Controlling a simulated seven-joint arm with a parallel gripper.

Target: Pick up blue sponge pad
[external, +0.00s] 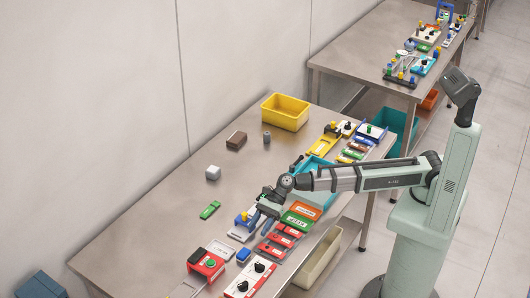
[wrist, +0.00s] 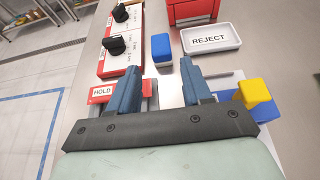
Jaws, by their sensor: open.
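The blue sponge pad (wrist: 161,48) is a small blue block with a paler, whitish lower edge. It lies on the metal table ahead of my fingertips in the wrist view, between the panel with black knobs and the white REJECT tray. In the external view the blue pad (external: 243,255) sits near the front end of the table. My gripper (wrist: 160,72) is open and empty, its two blue-grey fingers apart and pointing toward the pad, not touching it. In the external view my gripper (external: 259,223) is over the table, up the row from the pad.
The REJECT tray (wrist: 211,39) and a red box (wrist: 192,10) stand beyond the pad. The knob panel (wrist: 122,42) is left of it. A yellow block on a blue fixture (wrist: 255,94) is close to my right finger. A red HOLD tag (wrist: 103,92) is by the left finger.

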